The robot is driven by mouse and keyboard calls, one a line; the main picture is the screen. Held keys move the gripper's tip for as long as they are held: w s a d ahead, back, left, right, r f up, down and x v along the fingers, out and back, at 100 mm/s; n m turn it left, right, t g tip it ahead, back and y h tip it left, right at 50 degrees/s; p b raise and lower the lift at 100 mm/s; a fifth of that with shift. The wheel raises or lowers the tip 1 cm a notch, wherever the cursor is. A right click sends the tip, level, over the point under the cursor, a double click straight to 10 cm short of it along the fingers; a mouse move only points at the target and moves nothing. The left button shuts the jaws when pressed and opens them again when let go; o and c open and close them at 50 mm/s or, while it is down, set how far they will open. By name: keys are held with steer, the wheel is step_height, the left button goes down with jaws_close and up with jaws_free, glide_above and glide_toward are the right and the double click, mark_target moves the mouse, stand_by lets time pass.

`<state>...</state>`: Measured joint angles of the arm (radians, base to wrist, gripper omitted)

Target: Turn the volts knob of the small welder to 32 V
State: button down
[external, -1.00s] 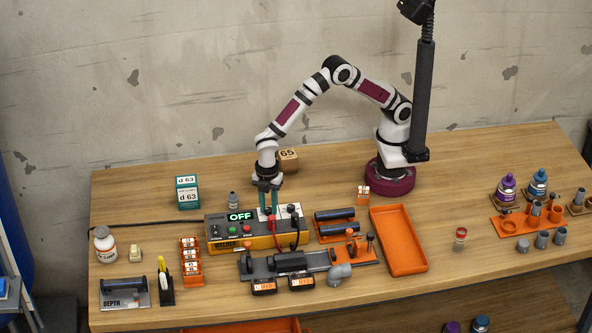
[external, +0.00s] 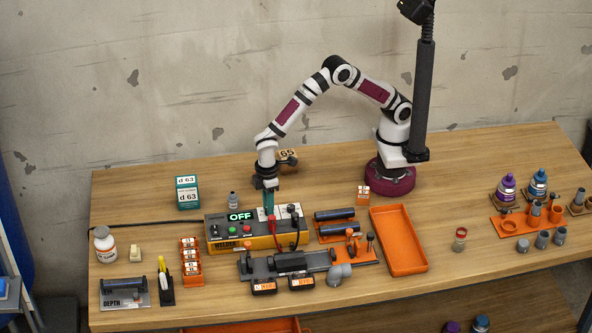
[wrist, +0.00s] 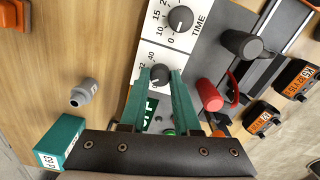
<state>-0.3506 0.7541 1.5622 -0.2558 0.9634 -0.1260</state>
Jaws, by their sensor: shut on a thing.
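The small welder (external: 264,243) is an orange and grey box in the middle of the bench, with a lit display (external: 240,216) reading OFF. The volts knob (wrist: 160,73) is a small dark round knob on its white top panel, with the numbers 32 and 40 beside it in the wrist view. My gripper (external: 269,210) points down over the panel. Its teal fingers, also in the wrist view (wrist: 161,79), are shut on the volts knob, one on each side. The knob's pointer is too small to read. In the external view the fingers hide the knob.
The time knob (wrist: 180,18) sits on the same panel close by. Red (wrist: 209,95) and black (wrist: 242,44) plugs with cables stand beside the panel. A grey bottle (wrist: 83,92) and a teal box (wrist: 60,143) are near the welder.

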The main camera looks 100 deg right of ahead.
steer(key=m, duration=0.3)
steer(key=shift+m, duration=2.2)
steer(key=c, duration=0.6)
jaws_free()
steer(key=shift+c, duration=0.2)
steer(key=shift+r, duration=0.15)
step_height(320, 180, up, 16)
steer(key=shift+f, duration=0.2)
